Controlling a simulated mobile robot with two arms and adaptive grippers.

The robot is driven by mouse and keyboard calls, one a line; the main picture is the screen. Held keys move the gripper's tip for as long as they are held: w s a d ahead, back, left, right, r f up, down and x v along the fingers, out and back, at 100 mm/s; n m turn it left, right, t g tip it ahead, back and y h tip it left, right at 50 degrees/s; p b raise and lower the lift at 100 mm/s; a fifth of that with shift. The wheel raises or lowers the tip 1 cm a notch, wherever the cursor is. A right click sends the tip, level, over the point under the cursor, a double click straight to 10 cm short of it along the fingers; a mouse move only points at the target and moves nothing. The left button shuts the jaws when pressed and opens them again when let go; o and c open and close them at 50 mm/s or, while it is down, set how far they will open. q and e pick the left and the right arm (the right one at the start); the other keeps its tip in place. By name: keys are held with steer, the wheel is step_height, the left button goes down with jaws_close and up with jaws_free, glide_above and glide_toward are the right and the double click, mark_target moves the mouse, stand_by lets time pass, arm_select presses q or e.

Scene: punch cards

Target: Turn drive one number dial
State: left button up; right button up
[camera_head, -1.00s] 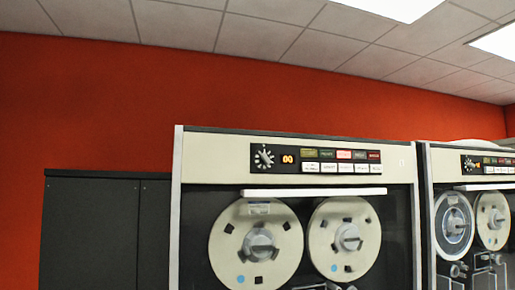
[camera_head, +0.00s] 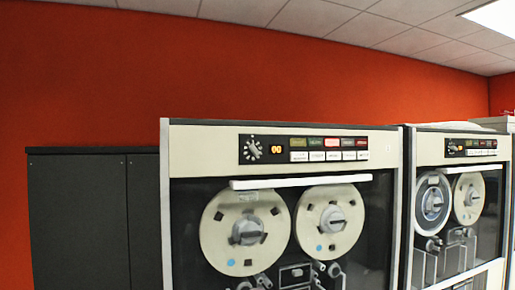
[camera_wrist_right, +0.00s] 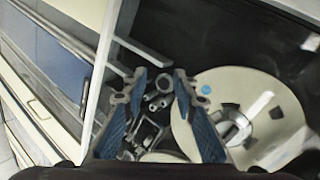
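The number dial (camera_head: 253,148) is a grey-white knob on the black control strip at the top left of the nearer tape drive (camera_head: 200,137). An orange number display (camera_head: 276,149) glows just right of it, seemingly reading 00. My right gripper (camera_wrist_right: 158,85) shows only in the right wrist view, open with blue-padded fingers apart and nothing between them. Behind it are a tape drive's dark front, rollers and a cream reel (camera_wrist_right: 185,125). The dial is not in that view. My left gripper is not in view.
A row of coloured and white buttons (camera_head: 330,149) sits right of the display. A white handle bar (camera_head: 300,181) runs below the strip, above two reels. A second tape drive (camera_head: 430,140) stands at right. A dark cabinet (camera_head: 78,215) stands at left against the red wall.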

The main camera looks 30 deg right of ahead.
step_height(320, 180, up, 19)
steer(key=d+m+t, duration=0.3)
steer(key=m, duration=0.4)
steer(key=m+t+h, duration=0.1)
steer(key=m+t, duration=0.1)
steer(key=m, duration=0.6)
glide_toward(255, 151)
steer(key=w, duration=0.1)
steer(key=p+x, duration=0.2)
steer(key=x, duration=0.1)
steer(key=p+x, duration=0.2)
steer(key=x, duration=0.2)
steer(key=shift+w+d, duration=0.15)
steer(key=shift+d, duration=0.15)
steer(key=shift+c, duration=0.3)
steer(key=shift+t, duration=0.3)
jaws_close()
